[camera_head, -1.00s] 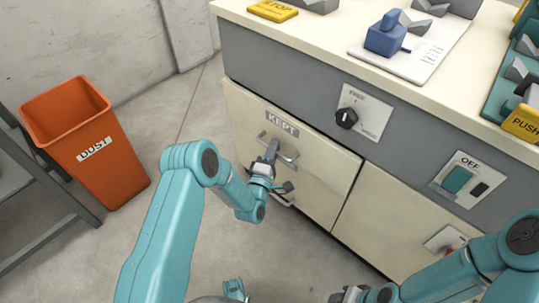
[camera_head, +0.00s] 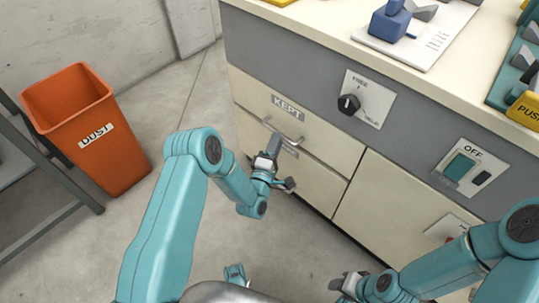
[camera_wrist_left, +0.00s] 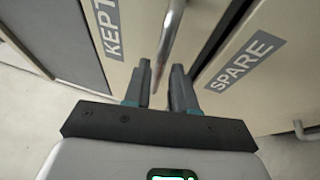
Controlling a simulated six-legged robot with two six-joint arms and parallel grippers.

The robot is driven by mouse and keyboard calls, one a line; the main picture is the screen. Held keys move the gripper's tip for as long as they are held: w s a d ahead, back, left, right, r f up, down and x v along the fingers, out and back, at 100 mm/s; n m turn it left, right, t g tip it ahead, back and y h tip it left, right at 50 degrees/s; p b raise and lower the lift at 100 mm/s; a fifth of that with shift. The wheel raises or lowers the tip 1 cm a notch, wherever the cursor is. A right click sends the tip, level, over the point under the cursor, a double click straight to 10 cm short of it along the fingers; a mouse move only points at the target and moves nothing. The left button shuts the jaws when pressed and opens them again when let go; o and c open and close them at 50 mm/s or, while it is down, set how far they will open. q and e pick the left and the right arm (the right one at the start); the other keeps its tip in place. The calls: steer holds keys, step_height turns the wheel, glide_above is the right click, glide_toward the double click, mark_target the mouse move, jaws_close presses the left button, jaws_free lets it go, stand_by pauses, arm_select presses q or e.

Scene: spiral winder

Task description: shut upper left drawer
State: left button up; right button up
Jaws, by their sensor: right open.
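The upper left drawer, labelled KEPT (camera_head: 322,143), has a cream front and looks close to flush with the cabinet; a small remaining gap is hard to judge. Its metal bar handle (camera_head: 283,131) also shows in the left wrist view (camera_wrist_left: 172,32). My left gripper (camera_head: 273,142) is at the handle, just below its bar in the head view. In the left wrist view its two fingers (camera_wrist_left: 160,82) stand a little apart with the bar running between them; whether they press on it is unclear. My right gripper (camera_head: 348,283) is open and empty, low in the head view.
The drawer labelled SPARE (camera_wrist_left: 240,62) lies below the KEPT drawer. A rotary knob (camera_head: 349,103) and a switch panel (camera_head: 465,168) are on the grey cabinet front. An orange DUST bin (camera_head: 100,155) and a grey frame (camera_head: 50,228) stand left. Open floor lies between bin and cabinet.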

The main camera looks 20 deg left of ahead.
arm_select(q)
steer(key=s+f+p, duration=0.1)
steer(key=s, duration=0.6)
steer(key=shift+s+f, duration=0.2)
steer(key=shift+s, duration=0.2)
step_height(320, 180, up, 5)
steer(key=w, duration=0.2)
steer(key=s+d+f+m+g+h, duration=0.1)
steer(key=s+d+f+m+g, duration=0.1)
steer(key=s+f+m+g, duration=0.55)
steer(key=s+d+f+m+g+h, duration=0.25)
steer(key=s+g, duration=0.25)
steer(key=s, duration=0.5)
steer(key=s+d+f+m+g, duration=0.1)
steer(key=s+f+m+g, duration=0.4)
steer(key=s, duration=0.3)
step_height(320, 180, up, 29)
steer(key=s+m+g+p, duration=0.1)
steer(key=g+p, duration=0.1)
steer(key=p, duration=2.6)
steer(key=shift+d+m, duration=0.15)
steer(key=shift+m, duration=0.25)
